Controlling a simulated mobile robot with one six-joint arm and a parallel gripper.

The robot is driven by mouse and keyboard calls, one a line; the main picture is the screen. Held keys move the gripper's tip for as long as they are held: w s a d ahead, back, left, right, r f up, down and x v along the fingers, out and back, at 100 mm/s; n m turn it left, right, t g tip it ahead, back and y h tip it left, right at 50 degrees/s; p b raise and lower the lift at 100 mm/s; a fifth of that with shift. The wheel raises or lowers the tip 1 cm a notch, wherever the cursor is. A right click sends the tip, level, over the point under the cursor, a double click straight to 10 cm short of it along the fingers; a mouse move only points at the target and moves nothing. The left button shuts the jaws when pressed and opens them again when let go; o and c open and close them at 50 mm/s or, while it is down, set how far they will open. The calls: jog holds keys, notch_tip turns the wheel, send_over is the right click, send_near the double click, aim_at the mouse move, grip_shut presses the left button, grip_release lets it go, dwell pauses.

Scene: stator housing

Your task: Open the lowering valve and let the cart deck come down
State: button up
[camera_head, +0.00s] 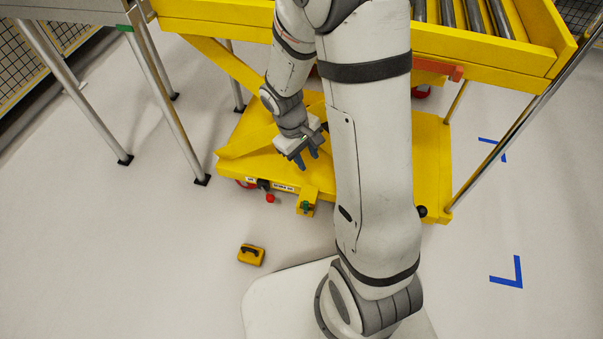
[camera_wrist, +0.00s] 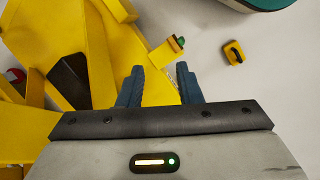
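The yellow cart has a raised deck (camera_head: 480,48) with grey rollers over a low base (camera_head: 432,165). On the base's front edge a small yellow bracket (camera_head: 306,207) carries a green part. I cannot tell which part is the lowering valve. My gripper (camera_head: 308,161) hangs above the base, its blue fingers (camera_wrist: 160,72) apart and empty.
A yellow box with a black top (camera_head: 251,254) lies on the floor before the cart; the wrist view shows it too (camera_wrist: 234,53). A table's metal legs (camera_head: 168,95) stand at left. Blue corner marks (camera_head: 508,274) lie on open floor at right.

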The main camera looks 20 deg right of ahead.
notch_tip(320, 180, down, 6)
jog(key=w+a+n+p, duration=0.1)
jog(key=w+n+p, duration=0.1)
jog(key=n+p, duration=0.15)
jog(key=n+g+h+p, duration=0.1)
jog(key=n+p, duration=0.2)
send_over(305, 202)
jog(key=w+a, duration=0.1)
jog(key=a, duration=0.1)
notch_tip(305, 202, down, 9)
jog(key=b+x, duration=0.2)
jog(key=x, duration=0.5)
jog(key=shift+w+f+b, duration=0.15)
jog(key=shift+b, duration=0.25)
jog(key=shift+c, duration=0.3)
grip_shut()
